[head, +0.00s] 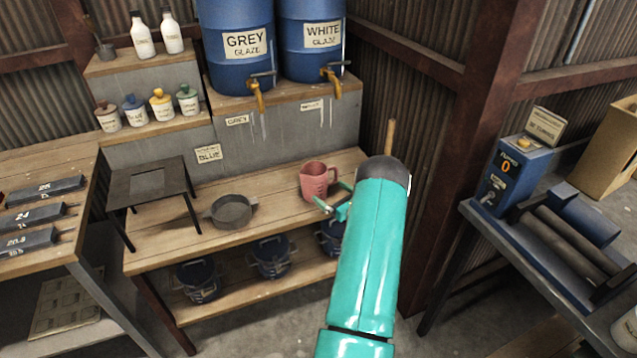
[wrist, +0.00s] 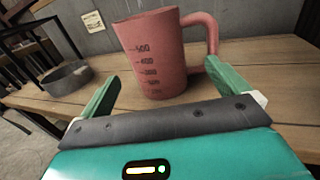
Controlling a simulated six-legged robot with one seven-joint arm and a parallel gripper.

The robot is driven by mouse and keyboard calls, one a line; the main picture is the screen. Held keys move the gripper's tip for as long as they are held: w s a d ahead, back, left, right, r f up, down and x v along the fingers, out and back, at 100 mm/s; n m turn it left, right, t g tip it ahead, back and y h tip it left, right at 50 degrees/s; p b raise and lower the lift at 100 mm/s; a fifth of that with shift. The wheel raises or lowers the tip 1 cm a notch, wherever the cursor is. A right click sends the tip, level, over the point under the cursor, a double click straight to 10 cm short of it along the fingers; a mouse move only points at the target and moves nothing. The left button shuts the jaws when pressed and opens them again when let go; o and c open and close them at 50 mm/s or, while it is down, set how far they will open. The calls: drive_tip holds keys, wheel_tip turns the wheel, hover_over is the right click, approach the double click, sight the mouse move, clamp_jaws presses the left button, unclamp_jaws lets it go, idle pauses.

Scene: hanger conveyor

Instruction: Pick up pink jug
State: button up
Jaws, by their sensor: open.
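The pink jug (head: 314,181) stands upright on the wooden bench at its right part, below the glaze drums. In the wrist view the pink jug (wrist: 155,56) shows dark measuring marks on its front and its handle at the right. My gripper (head: 333,202) is open and empty, close in front of the jug. In the wrist view its two green fingers (wrist: 160,85) point toward the jug, one to the left of the body and one near the lower end of the handle. I cannot tell whether the right finger touches the jug.
A grey round pan (head: 232,211) and a dark metal stand (head: 150,187) are left of the jug on the bench (head: 272,228). Several dark blue pots (head: 271,257) sit on the shelf below. Blue drums (head: 236,45) stand behind.

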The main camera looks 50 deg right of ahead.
sight(313, 180)
drive_tip(key=x, duration=0.9)
drive_tip(key=shift+w+a, duration=0.2)
drive_tip(key=shift+w, duration=0.1)
drive_tip(key=c, duration=1)
drive_tip(key=shift+r, duration=0.1)
drive_tip(key=shift+c, duration=0.2)
